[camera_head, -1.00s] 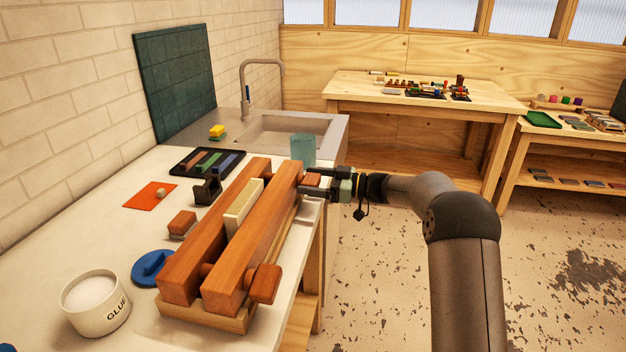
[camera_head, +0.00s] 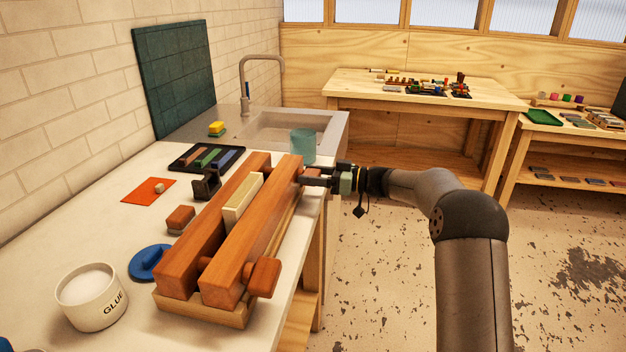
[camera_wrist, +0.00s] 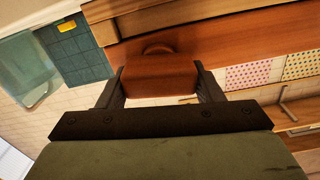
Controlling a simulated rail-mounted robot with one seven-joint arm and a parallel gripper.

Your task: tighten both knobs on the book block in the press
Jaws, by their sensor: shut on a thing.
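The wooden press lies on the white bench, its two long orange-brown beams (camera_head: 253,232) side by side on a pale base. The pale book block (camera_head: 243,198) stands between the beams. The near knob (camera_head: 264,277) is a brown wooden block on the right beam's outer side, free of my gripper. The far knob (camera_wrist: 160,75) sits on the same beam's far end and shows between my fingers in the wrist view. My gripper (camera_head: 306,177) is shut on this far knob, which it mostly hides in the head view.
A glue pot (camera_head: 91,295), a blue disc-shaped thing (camera_head: 150,262) and a small brown block (camera_head: 180,219) stand left of the press. A black tray (camera_head: 206,157) and a teal cup (camera_head: 302,145) are beyond it. The bench's right edge is close to the press.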

